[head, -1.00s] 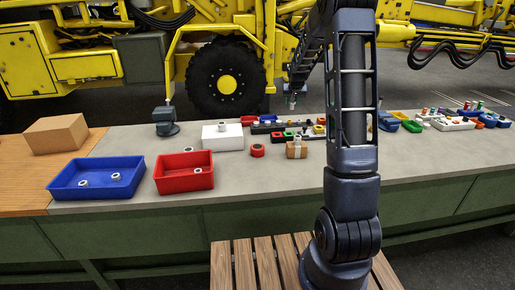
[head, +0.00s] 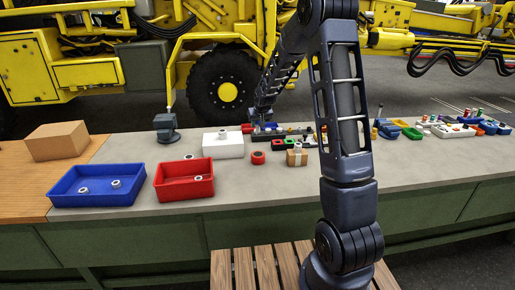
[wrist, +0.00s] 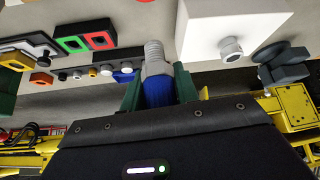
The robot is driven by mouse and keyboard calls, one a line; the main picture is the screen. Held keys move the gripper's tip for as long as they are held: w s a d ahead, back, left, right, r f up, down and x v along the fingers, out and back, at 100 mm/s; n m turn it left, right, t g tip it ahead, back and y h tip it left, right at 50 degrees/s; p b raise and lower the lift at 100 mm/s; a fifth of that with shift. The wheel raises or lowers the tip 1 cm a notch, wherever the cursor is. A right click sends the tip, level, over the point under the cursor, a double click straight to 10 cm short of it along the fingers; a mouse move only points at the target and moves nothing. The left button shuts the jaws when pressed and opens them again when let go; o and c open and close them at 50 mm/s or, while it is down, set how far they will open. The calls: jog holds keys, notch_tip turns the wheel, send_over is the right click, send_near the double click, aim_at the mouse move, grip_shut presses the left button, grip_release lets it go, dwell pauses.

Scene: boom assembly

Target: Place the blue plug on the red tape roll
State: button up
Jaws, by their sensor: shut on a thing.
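The blue plug (wrist: 158,92) is clamped between the green fingers of my gripper (wrist: 158,90) in the wrist view. Its white hex collar and pale threaded end stick out beyond the fingertips. The red tape roll (head: 258,158) lies flat on the grey bench top, nearer the front than my gripper. It has a dark centre, and nothing visible rests on it.
A white box (head: 223,145) stands left of the roll, and a small brown box (head: 297,157) right of it. The bench in front of the roll is clear.

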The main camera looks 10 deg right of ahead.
notch_tip(320, 180, down, 13)
jog(key=shift+r, duration=0.1)
dwell(0.5)
jog(key=shift+f, duration=0.2)
jog(key=o, duration=1.1)
jog(key=shift+c, duration=0.2)
